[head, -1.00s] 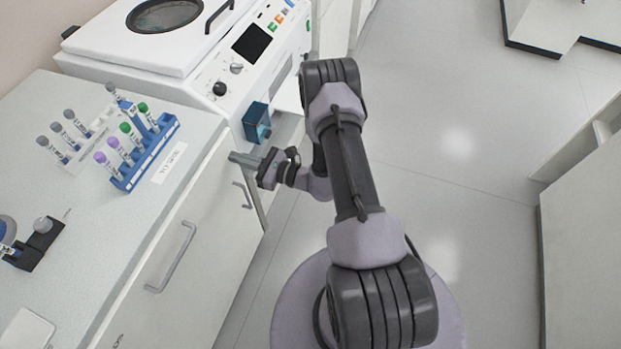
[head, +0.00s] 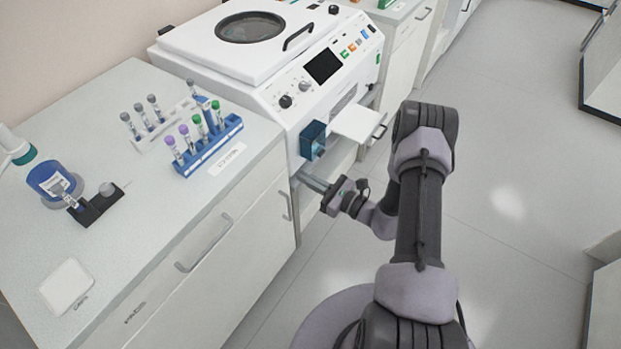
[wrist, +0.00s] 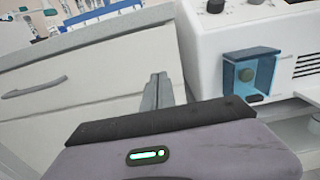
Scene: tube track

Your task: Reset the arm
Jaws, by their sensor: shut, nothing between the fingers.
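My gripper (head: 312,182) is shut and empty. In the head view its fingers point left toward the cabinet front, just below the counter edge and below the blue bracket on the machine. My arm runs from it to the lower right, bent at the elbow. In the wrist view the closed fingers (wrist: 156,92) stand together in front of the cabinet, left of the machine.
The white machine (head: 265,70) has a blue bracket (head: 312,140) and an extended white tray (head: 358,123) near my arm. The counter (head: 120,205) holds a blue tube rack (head: 212,150), a white tube rack (head: 150,139) and a black holder (head: 97,207). Open floor (head: 510,160) lies to the right.

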